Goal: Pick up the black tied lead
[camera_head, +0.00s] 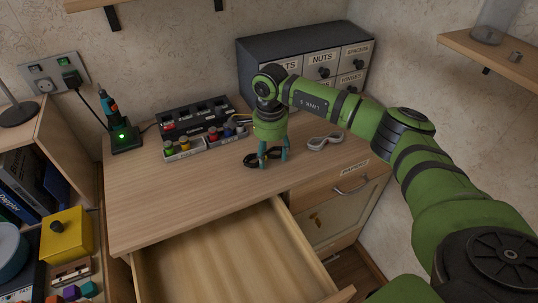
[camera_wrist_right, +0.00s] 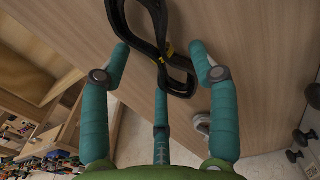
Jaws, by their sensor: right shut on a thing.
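The black tied lead (camera_head: 250,161) lies on the wooden worktop below my right gripper (camera_head: 273,160), partly hidden by its fingers. In the right wrist view the lead (camera_wrist_right: 183,86) is a flat looped bundle with a yellow tie around its middle. The teal fingers of my right gripper (camera_wrist_right: 160,62) are around the bundle, and it is shut on the lead. The lead looks to be at the worktop surface; any gap beneath it cannot be told. My left gripper is in neither view.
A grey drawer cabinet (camera_head: 262,54) stands behind. A black rack (camera_head: 190,117) and a tray of small coloured items (camera_head: 183,154) are to the left. An open drawer (camera_head: 225,260) juts out in front. The worktop's left front is clear.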

